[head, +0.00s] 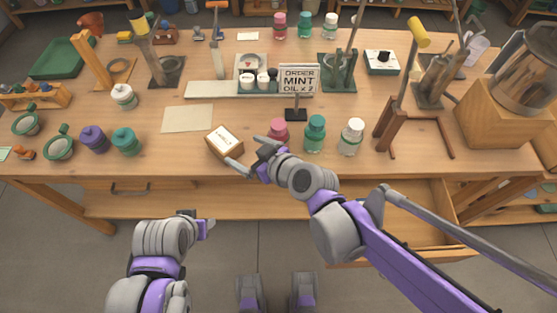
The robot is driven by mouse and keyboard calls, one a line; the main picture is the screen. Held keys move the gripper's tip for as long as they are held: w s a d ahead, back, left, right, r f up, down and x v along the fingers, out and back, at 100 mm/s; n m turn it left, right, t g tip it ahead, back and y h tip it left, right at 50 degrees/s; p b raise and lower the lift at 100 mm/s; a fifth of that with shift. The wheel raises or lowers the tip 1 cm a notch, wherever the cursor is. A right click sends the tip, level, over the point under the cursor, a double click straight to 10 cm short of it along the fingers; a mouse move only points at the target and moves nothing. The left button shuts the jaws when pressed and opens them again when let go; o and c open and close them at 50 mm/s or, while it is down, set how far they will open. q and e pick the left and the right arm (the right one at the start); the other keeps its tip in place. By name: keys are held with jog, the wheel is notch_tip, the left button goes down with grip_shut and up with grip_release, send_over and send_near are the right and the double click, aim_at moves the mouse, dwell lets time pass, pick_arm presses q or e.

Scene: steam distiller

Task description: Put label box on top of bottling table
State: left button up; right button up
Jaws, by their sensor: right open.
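A small wooden box with a white label on top, likely the label box (224,141), sits slightly turned at the front edge of the long wooden table (380,168). I cannot tell if this table is the one named bottling table. My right gripper (245,153) is open just right of the box, with one finger close to its front corner and the other behind. Contact cannot be made out. My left gripper (200,223) is low in front of the table, away from the box; its finger opening is unclear.
Pink (279,131), green (315,134) and white (351,137) bottles stand right of the box, below an order sign (299,79). A paper sheet (187,118) lies left behind it. Purple (94,139) and teal jars stand at left. An open drawer (420,200) juts out at right.

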jog(key=s+d+f+m+g+h, duration=0.1)
jog(key=s+d+f+m+h, duration=0.1)
jog(key=s+d, duration=0.3)
jog(key=s+d+f+m+g+h, duration=0.1)
jog(key=s+d+f+m+h, duration=0.2)
jog(key=d, duration=0.7)
jog(key=s+d+f+m+g+h, duration=0.2)
jog(key=s+d+f+m+h, duration=0.1)
jog(key=s+d, duration=0.3)
jog(key=shift+s+d+m, duration=0.3)
jog(key=shift+s+d, duration=0.05)
jog(key=shift+d, duration=0.9)
